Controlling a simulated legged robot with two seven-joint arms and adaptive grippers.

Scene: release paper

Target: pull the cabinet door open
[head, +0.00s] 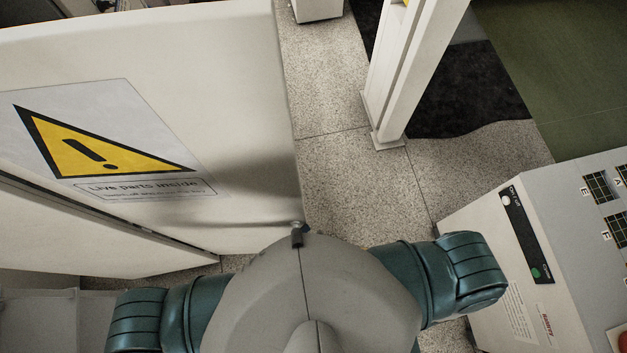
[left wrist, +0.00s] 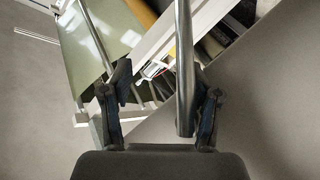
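The cabinet (head: 230,110) is a large white body at the left of the head view, with a yellow warning sticker (head: 105,150). A dark gap runs between two of its white panels. I cannot tell whether the door is ajar. In the left wrist view, my left gripper (left wrist: 163,98) is open. A round metal bar (left wrist: 184,70) runs down between its fingers, nearer the right finger; its lower end is free in view. A small dark fitting (head: 297,236) shows by the cabinet's near corner; I cannot tell what it is. My right gripper is not seen.
A grey control console (head: 545,270) with buttons stands close at the right. A white post (head: 405,75) rises from the speckled floor (head: 340,165), which is clear behind the cabinet. Another slanting metal bar (left wrist: 97,38) crosses the upper left of the wrist view.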

